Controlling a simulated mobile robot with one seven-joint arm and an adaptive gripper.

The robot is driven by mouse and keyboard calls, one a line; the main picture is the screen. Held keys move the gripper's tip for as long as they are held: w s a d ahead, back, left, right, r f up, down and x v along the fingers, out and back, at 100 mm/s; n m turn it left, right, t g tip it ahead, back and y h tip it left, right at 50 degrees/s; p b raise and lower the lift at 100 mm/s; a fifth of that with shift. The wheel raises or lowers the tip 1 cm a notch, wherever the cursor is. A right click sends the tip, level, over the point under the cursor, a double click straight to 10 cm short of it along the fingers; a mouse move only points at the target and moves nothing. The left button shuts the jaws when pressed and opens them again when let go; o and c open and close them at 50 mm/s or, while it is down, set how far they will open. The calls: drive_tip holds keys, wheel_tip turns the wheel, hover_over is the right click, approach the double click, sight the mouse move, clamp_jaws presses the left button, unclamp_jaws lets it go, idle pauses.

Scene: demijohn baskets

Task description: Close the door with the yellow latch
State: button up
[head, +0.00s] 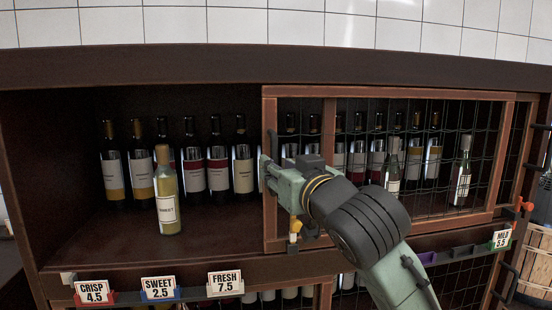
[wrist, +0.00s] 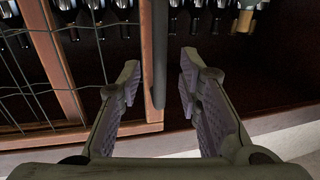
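The door with the yellow latch is a wood-framed wire-mesh panel (head: 392,91) across the right part of the upper cabinet; the left part stands open. The yellow latch (head: 294,228) shows low, just below my gripper (head: 268,172), which is at the door's left edge. In the wrist view the door frame (wrist: 66,80) is at left, with a dark upright bar (wrist: 160,60) along its edge. My gripper (wrist: 160,85) is open, a finger on each side of this bar, with gaps visible. My arm hides part of the door's lower middle.
Several wine bottles (head: 192,172) stand inside. A paler bottle (head: 167,195) stands forward in the open left part. Price tags CRISP (head: 94,292), SWEET (head: 159,288) and FRESH (head: 225,283) line the front edge. An orange latch (head: 524,204) is at the far right.

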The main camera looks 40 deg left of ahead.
sight(274, 192)
drive_tip(key=shift+p+x, duration=0.3)
drive_tip(key=shift+x, duration=1.5)
drive_tip(key=shift+c, duration=0.4)
clamp_jaws()
